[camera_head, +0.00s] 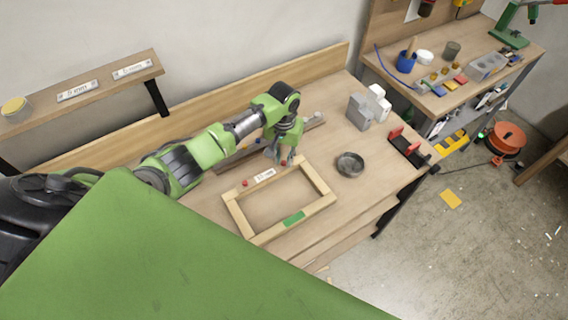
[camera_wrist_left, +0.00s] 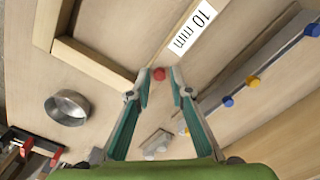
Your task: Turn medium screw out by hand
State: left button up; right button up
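A wooden frame (camera_head: 240,219) lies on the workbench with a "10 mm" label (camera_head: 264,176) on its far side. A red screw head (camera_head: 245,183) sits at the left end of that label. Another red screw head (camera_wrist_left: 159,74) shows at the frame's corner in the left wrist view. My left gripper (camera_head: 285,161) is over this corner; its teal fingertips (camera_wrist_left: 162,75) are apart, with the red head between them, nearer the left finger. I see a gap on both sides. Which screw is medium I cannot tell. My right gripper is not in view.
A grey rail (camera_wrist_left: 240,90) with blue and yellow knobs lies behind the frame. A round metal bowl (camera_head: 350,164) stands right of it. Grey blocks (camera_head: 359,112) and a red-and-black holder (camera_head: 408,148) stand farther right. A wall shelf (camera_head: 100,88) is at the left.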

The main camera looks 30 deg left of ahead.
pick_arm(q)
jog(key=m, duration=1.1)
jog(key=shift+m, duration=0.4)
jog(key=shift+c, duration=0.5)
grip_shut()
jog(key=n, duration=0.5)
